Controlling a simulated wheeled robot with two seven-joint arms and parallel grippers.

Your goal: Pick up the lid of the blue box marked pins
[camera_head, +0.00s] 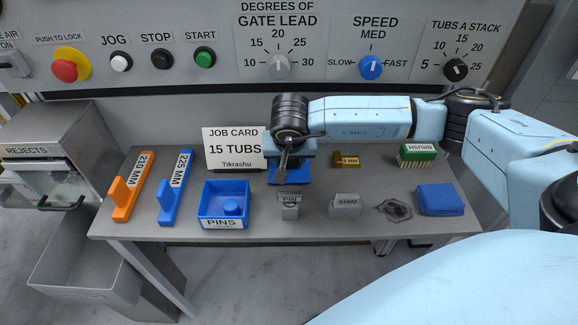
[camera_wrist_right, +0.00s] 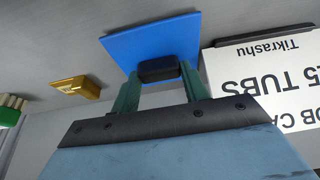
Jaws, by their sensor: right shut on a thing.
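The blue box marked pins (camera_head: 208,212) stands open at the front left of the table, with a round blue piece (camera_head: 231,206) inside it. My right gripper (camera_head: 290,163) is to the right of the box and further back. In the right wrist view its green fingers (camera_wrist_right: 158,76) are shut on the black knob (camera_wrist_right: 158,68) of a flat blue lid (camera_wrist_right: 150,38). The lid also shows in the head view (camera_head: 286,179), partly hidden by the gripper. I cannot tell how far above the table the lid is. My left gripper is not in view.
A job card (camera_head: 234,148) stands close left of my right gripper. Orange and blue pieces (camera_head: 172,190) lie at left.

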